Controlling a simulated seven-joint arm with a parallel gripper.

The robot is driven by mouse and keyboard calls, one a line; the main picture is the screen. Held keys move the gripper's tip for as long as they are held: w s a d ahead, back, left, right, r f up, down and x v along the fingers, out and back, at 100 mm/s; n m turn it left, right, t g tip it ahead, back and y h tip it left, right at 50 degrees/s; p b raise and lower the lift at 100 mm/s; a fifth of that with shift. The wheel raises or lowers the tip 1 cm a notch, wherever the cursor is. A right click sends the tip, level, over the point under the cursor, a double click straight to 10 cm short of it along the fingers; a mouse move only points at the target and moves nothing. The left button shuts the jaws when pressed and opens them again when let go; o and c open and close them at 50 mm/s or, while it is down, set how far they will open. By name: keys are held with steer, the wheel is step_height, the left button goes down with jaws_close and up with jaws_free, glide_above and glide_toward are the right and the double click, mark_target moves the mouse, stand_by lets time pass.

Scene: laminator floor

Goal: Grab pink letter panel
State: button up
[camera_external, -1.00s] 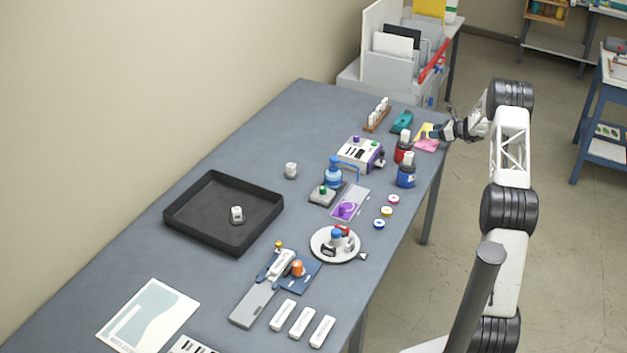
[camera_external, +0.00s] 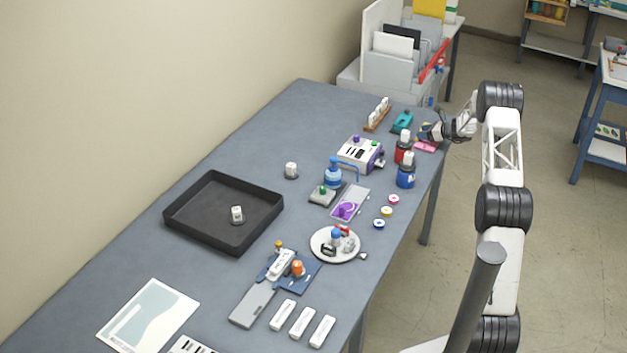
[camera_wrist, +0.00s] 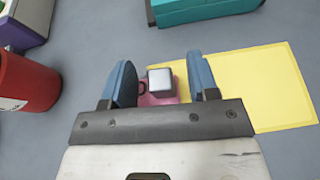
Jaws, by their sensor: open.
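The pink panel (camera_external: 424,147) lies at the far right edge of the table, partly covered by my gripper (camera_external: 426,131) in the external view. In the wrist view, a small part of the pink panel (camera_wrist: 148,100) shows between the two blue fingers of my gripper (camera_wrist: 163,72). A grey-white block (camera_wrist: 162,82) stands on or above the pink, with a dark loop at its left. The fingers are open, one on each side of the block, with gaps. Most of the panel is hidden behind my gripper's body, and I see no letter on it.
A yellow sheet (camera_wrist: 265,85) lies under and right of the right finger. A teal object (camera_wrist: 205,8) sits just beyond. A red container (camera_wrist: 25,82) stands to the left, beside a blue one (camera_external: 406,177). The table's right edge is close.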

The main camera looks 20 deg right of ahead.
steer(key=shift+w+a+f, duration=0.2)
steer(key=shift+w+a, duration=0.1)
steer(key=shift+w, duration=0.05)
stand_by(0.3)
jaws_close()
